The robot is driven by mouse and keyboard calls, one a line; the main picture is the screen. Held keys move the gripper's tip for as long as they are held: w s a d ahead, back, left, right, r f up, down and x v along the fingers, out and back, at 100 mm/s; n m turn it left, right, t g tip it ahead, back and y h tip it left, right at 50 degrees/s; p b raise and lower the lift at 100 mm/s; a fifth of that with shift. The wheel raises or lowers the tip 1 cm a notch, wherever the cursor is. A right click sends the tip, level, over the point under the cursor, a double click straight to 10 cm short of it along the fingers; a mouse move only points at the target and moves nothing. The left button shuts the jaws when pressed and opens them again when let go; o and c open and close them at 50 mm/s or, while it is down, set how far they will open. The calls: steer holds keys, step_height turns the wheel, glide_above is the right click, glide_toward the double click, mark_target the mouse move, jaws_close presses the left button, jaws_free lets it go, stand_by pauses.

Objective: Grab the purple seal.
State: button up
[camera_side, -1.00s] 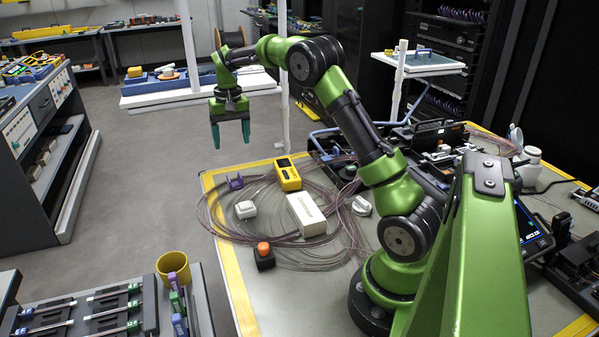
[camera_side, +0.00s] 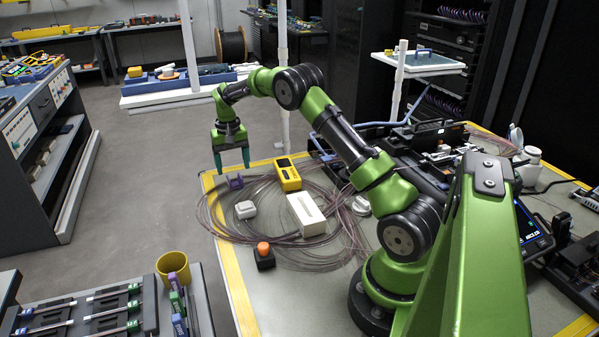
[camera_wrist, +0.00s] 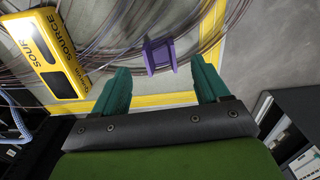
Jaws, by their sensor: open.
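The purple seal (camera_side: 236,182) is a small purple block with raised ends on the table near its far left corner. In the wrist view the purple seal (camera_wrist: 159,56) shows just beyond the fingertips, between their lines. My gripper (camera_side: 232,160) is above the seal in the side view, its teal fingers pointing down. In the wrist view my gripper (camera_wrist: 158,74) is open with nothing between its fingers. The height of the fingertips over the seal is hard to tell.
A yellow light source box (camera_side: 287,174) lies right of the seal; it also shows in the wrist view (camera_wrist: 48,52). Looped fibre cables (camera_side: 215,215) lie around the seal. A white box (camera_side: 306,214), a white connector piece (camera_side: 245,209) and an orange-topped black block (camera_side: 264,256) stand nearer the camera.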

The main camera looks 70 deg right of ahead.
mark_target(236, 187)
steer(key=f, duration=0.5)
steer(key=shift+s+a+f, duration=0.25)
steer(key=shift+s+f, duration=0.05)
steer(key=c, duration=1)
steer(key=shift+c, duration=0.3)
steer(key=shift+r, duration=0.15)
